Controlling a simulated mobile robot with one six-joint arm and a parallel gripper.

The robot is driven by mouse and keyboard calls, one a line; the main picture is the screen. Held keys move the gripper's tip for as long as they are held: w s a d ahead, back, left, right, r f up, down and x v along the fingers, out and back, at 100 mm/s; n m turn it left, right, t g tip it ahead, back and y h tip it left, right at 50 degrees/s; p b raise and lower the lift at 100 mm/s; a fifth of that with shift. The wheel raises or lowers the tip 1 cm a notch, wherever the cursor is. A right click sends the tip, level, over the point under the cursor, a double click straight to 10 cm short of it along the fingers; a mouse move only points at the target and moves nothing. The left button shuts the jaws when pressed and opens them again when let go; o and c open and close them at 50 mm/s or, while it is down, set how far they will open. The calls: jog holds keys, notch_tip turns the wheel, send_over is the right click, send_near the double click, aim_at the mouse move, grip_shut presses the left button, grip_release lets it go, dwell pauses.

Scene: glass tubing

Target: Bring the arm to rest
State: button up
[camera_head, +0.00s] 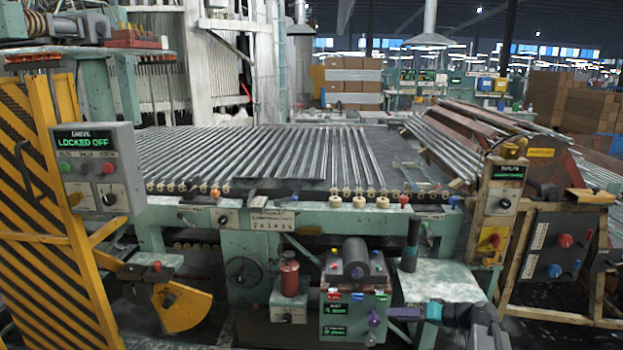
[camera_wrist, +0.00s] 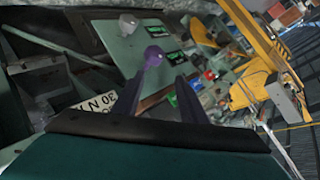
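My arm (camera_head: 465,315) reaches in from the lower right of the head view.
A green bench edge (camera_head: 440,287) is right behind my gripper. A table of glass tubes (camera_head: 300,155) lies behind. A striped yellow guard (camera_head: 40,200) with a "LOCKED OFF" panel (camera_head: 100,165) stands left, and a rusty rack (camera_head: 555,240) right. A red canister (camera_head: 289,275) stands beside the box.

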jog(key=s+a+f+g+h+p, duration=0.15)
jog(key=s+a+f+g, duration=0.25)
jog(key=s+a+f, duration=0.65)
jog(key=s+a+f+g+h+p, duration=0.15)
jog(key=s+a+f+g, duration=0.5)
jog(key=s+f, duration=0.65)
jog(key=s+f+n+g+h+p, duration=0.1)
jog(key=s+f, duration=0.3)
jog(key=s, duration=0.4)
jog(key=s+f+g+h+p, duration=0.15)
jog(key=s+f, duration=0.25)
jog(key=s, duration=0.5)
jog(key=s+d+m+h, duration=0.2)
jog(key=s+d+h, duration=0.2)
jog(key=d, duration=0.2)
jog(key=shift+d+f, duration=0.4)
jog(key=shift+f, duration=0.05)
